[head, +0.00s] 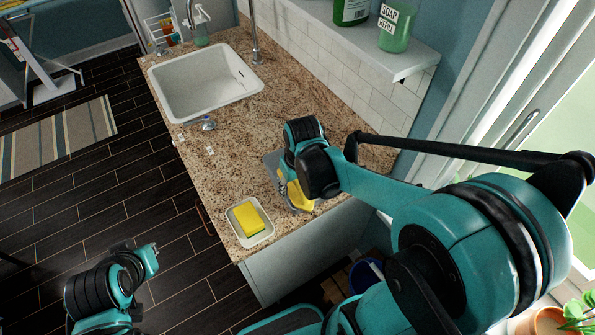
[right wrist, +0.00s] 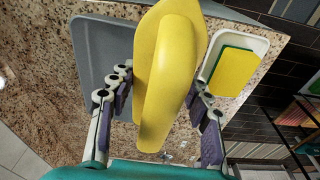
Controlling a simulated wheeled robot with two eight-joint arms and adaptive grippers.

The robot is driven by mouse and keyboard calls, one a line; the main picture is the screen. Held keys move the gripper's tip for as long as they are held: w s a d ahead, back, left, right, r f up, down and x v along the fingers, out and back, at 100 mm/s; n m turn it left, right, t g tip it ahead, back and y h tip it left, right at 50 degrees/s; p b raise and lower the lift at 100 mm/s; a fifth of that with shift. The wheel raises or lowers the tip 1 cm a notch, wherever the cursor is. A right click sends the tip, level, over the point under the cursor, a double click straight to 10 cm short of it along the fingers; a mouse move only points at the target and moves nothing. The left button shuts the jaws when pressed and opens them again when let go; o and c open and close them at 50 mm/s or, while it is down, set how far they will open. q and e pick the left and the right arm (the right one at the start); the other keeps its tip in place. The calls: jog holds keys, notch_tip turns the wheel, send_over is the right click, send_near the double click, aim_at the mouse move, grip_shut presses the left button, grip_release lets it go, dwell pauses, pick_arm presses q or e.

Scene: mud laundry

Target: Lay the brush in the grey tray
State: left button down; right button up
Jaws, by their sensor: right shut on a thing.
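My right gripper (right wrist: 162,100) is shut on the yellow brush (right wrist: 165,75), with a finger on each side of it. In the head view the brush (head: 299,196) shows below my right wrist, over the counter's front end; its bristles cannot be made out. The grey tray (right wrist: 92,55) lies flat on the counter beside the brush, to its left in the right wrist view. In the head view only a strip of the tray (head: 271,164) shows, the rest hidden behind my right gripper. My left arm shows at the lower left, but its gripper fingers do not.
A white dish (head: 235,222) with a yellow sponge (head: 249,217) stands near the counter's front corner, close to the brush. A white sink (head: 205,85) is set in the speckled counter (head: 225,165) farther back. A shelf (head: 400,58) with green bottles hangs on the wall.

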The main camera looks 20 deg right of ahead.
jog(key=w+d+f, duration=0.2)
jog(key=w+d+f+b, duration=0.1)
jog(key=w+d+f, duration=0.1)
jog(key=w, duration=0.1)
jog(key=w+d+f+b, duration=0.1)
jog(key=w+f, duration=0.1)
jog(key=shift+w+d, duration=0.3)
jog(key=shift+d, duration=0.1)
notch_tip(320, 180, down, 4)
jog(key=shift+b, duration=0.7)
jog(key=shift+r, duration=0.1)
jog(key=o, duration=0.8)
jog(key=shift+f, duration=0.25)
jog(key=o, duration=0.4)
jog(key=shift+r, duration=0.15)
